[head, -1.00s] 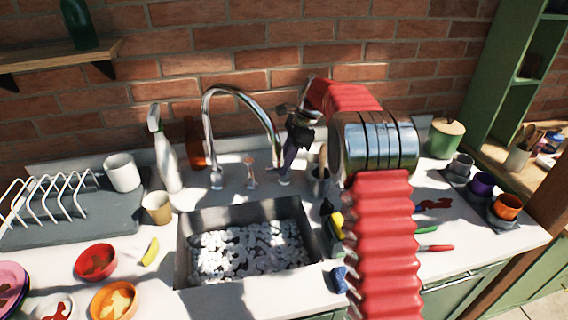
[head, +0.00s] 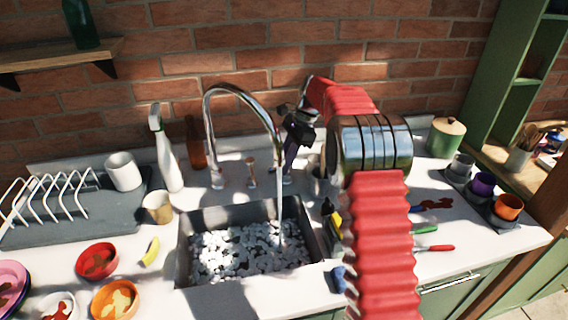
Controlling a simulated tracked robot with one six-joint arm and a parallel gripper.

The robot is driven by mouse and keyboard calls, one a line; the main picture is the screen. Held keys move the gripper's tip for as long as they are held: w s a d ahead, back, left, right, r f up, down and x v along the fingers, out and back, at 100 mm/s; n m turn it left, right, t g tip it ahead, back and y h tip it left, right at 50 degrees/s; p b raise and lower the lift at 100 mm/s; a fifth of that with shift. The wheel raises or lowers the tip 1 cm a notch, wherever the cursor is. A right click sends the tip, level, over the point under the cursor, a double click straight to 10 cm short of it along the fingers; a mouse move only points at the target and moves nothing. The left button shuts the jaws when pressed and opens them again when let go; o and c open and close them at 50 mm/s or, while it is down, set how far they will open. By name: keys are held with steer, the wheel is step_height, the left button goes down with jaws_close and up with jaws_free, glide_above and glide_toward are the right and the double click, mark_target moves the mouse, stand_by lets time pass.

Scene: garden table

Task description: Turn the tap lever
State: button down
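A tall chrome tap (head: 209,126) arches over the sink from the back of the worktop. A stream of water (head: 281,210) runs from its spout into the steel sink (head: 190,225). Small fittings stand behind the sink: a copper-coloured one (head: 252,172) in the middle and a chrome one (head: 286,177) at the right. My gripper (head: 290,150) is dark and points down just above the right fitting, right of the spout. I cannot tell which fitting is the lever or whether my gripper touches it. The fingers are too small and dark to tell open from shut.
A white spray bottle (head: 167,157) and a brown bottle (head: 194,145) stand left of the tap. A dish rack (head: 50,200), cups and bowls fill the left. Coloured mugs (head: 508,206) and a green canister (head: 445,137) stand at the right.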

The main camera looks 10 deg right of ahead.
steer(key=n, duration=0.1)
steer(key=n+g, duration=0.1)
steer(key=n, duration=0.2)
steer(key=shift+d+f+h, duration=0.1)
steer(key=shift+d+h, duration=0.2)
steer(key=shift+h, duration=0.1)
steer(key=n, duration=0.2)
steer(key=n+g, duration=0.1)
steer(key=n, duration=0.1)
steer(key=shift+g+h, duration=0.3)
steer(key=shift+h, duration=0.1)
steer(key=c, duration=1.9)
jaws_free()
steer(key=shift+c, duration=0.2)
steer(key=shift+o, duration=0.2)
steer(key=shift+a, duration=0.1)
steer(key=shift+s, duration=0.1)
